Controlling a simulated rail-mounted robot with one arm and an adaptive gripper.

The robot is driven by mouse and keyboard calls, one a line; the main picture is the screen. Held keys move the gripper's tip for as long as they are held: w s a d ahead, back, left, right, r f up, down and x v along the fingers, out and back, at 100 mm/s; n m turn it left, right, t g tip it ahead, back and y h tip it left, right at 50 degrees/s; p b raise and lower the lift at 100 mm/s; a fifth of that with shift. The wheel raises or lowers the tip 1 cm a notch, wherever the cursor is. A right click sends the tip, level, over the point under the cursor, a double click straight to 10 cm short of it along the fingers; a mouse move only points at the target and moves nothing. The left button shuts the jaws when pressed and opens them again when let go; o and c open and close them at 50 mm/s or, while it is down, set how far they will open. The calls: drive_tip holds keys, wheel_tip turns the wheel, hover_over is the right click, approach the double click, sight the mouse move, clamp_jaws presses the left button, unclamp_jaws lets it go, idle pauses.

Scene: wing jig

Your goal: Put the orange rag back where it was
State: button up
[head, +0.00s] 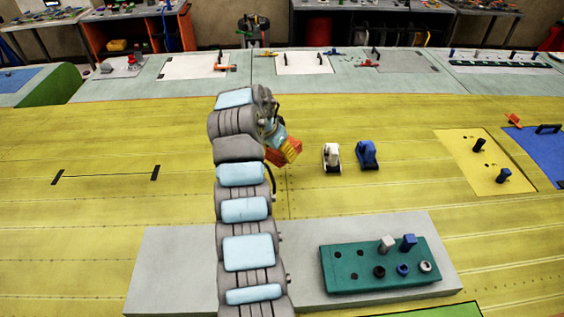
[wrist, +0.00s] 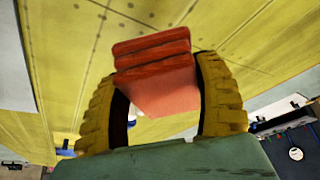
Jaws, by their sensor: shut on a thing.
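The orange rag (wrist: 155,75) is a folded, layered block held between the two yellow fingers of my gripper (wrist: 158,88) in the wrist view. In the head view, my gripper (head: 281,147) is at the end of my arm, above the yellow wing surface (head: 110,130), and the rag (head: 290,152) shows as a small orange patch there. The arm partly covers the gripper, so finger detail is unclear in that view. The rag appears raised off the surface; its exact height cannot be told.
A white tool (head: 332,157) and a blue tool (head: 367,154) stand just right of my gripper. A teal block (head: 345,284) with pegs lies on a grey plate (head: 170,265) in front. The wing's left is largely clear.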

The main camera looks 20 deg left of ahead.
drive_tip(key=shift+w+a+f+p, duration=0.2)
drive_tip(key=shift+w+f, duration=0.7)
drive_tip(key=shift+f, duration=0.15)
drive_tip(key=shift+w+a+f+p, duration=0.2)
drive_tip(key=shift+w+f, duration=0.7)
drive_tip(key=shift+f, duration=0.1)
drive_tip(key=shift+f, duration=0.15)
wheel_tip(320, 180, down, 3)
drive_tip(key=shift+r+p, duration=0.2)
drive_tip(key=shift+p, duration=0.2)
drive_tip(key=shift+w+f, duration=0.1)
drive_tip(key=shift+f, duration=0.3)
drive_tip(key=shift+f, duration=0.15)
drive_tip(key=o, duration=1)
drive_tip(key=shift+o, duration=0.2)
drive_tip(key=shift+r, duration=0.25)
